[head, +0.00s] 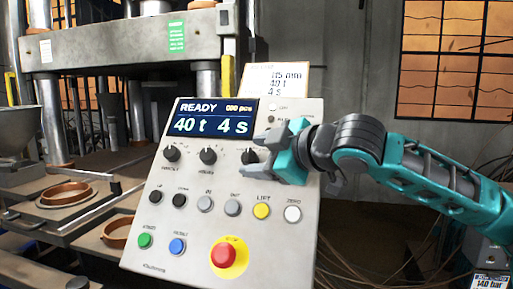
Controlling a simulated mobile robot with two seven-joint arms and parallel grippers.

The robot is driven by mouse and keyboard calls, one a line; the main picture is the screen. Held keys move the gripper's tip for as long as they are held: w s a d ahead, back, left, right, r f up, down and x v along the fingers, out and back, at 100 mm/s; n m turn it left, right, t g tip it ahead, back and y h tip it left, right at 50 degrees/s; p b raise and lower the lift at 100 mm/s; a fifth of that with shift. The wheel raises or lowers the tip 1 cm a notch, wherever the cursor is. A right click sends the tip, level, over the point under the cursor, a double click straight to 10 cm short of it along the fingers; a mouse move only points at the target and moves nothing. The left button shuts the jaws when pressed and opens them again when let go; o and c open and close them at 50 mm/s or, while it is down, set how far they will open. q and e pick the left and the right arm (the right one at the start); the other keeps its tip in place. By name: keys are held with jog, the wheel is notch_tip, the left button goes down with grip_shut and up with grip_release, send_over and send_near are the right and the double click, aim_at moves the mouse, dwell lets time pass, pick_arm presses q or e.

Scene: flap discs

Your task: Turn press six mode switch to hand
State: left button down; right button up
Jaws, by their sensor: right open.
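The press control panel (185,225) is a pale, tilted box with a lit display (213,117) reading READY, 40 t, 4 s. Three black rotary knobs sit in a row below the display: a left knob (172,153), a middle knob (208,155) and a right knob (250,156). Their labels are too small to read, so I cannot tell which is the mode switch. My right gripper (259,156) is open at the right knob, its fingers partly around it in the picture. Contact is unclear. The gripper hides the panel's right part. My left gripper is out of view.
Below the knobs are several buttons, including yellow LIFT (262,211), white ZERO (292,214), green (145,240) and blue (177,246), and a red emergency stop (224,255). The press (120,48) stands behind left, with brown rings (66,194) on its plates. Cables hang at right.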

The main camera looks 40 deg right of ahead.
jog(key=shift+w+a+f, duration=0.1)
jog(key=shift+w, duration=0.25)
jog(key=shift+c, duration=0.3)
jog(key=c, duration=0.9)
jog(key=shift+c, duration=0.2)
